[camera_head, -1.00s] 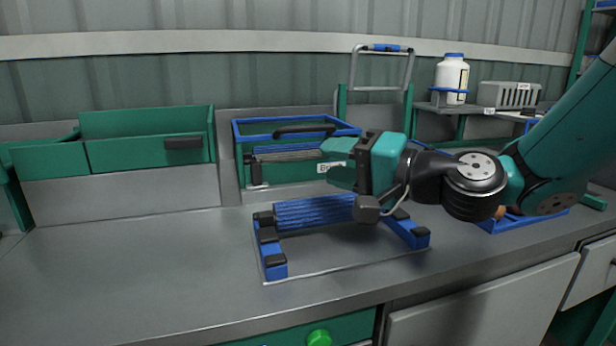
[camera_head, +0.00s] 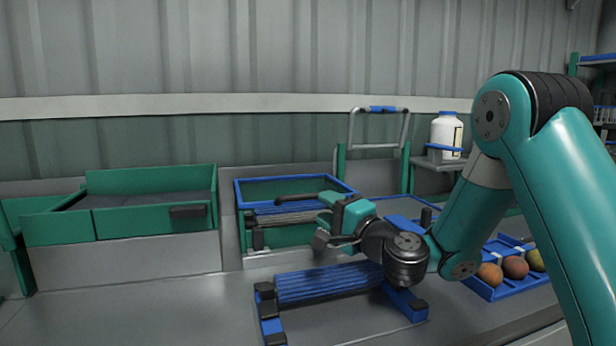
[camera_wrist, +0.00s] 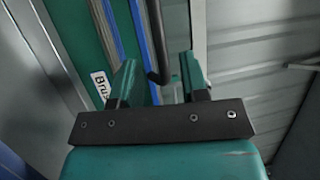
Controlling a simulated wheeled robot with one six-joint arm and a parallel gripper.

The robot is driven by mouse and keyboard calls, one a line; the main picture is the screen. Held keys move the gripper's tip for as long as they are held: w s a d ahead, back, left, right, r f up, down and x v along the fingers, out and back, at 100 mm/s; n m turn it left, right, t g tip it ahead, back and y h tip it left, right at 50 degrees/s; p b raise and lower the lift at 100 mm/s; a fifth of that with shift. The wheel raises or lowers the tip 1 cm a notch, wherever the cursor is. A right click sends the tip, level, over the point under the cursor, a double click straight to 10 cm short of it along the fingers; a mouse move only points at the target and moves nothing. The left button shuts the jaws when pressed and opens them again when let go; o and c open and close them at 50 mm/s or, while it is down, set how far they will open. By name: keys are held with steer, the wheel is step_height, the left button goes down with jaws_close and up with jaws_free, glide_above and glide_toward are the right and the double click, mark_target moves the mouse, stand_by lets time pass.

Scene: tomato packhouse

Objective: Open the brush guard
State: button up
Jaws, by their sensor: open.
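The brush guard (camera_head: 262,181) is a blue-edged frame on top of a green box (camera_head: 247,215) with a brush roller showing at its front. Its black handle (camera_head: 296,202) runs across the front. My gripper (camera_head: 325,219) is open at the right end of the handle, pointing left. In the wrist view, the dark handle bar (camera_wrist: 158,45) appears between my two open fingers (camera_wrist: 158,82); whether it touches them cannot be told. A white label starting "Bru" (camera_wrist: 100,84) shows on the green face beside the left finger.
A blue roller on a stand (camera_head: 325,285) lies below my gripper. A blue tray (camera_head: 492,292) with several round fruits is at the right. A green bin (camera_head: 120,222) stands at the left, and a white bottle (camera_head: 446,132) at the back right.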

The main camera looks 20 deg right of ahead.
mark_target(311, 198)
steer(key=p+x, duration=0.3)
steer(key=x, duration=0.2)
steer(key=shift+w+a+r+p, duration=0.1)
steer(key=shift+w+r+p, duration=0.1)
steer(key=shift+p, duration=0.1)
steer(key=shift+w+a+f, duration=0.1)
steer(key=shift+w+a, duration=0.1)
steer(key=shift+w, duration=0.3)
jaws_close()
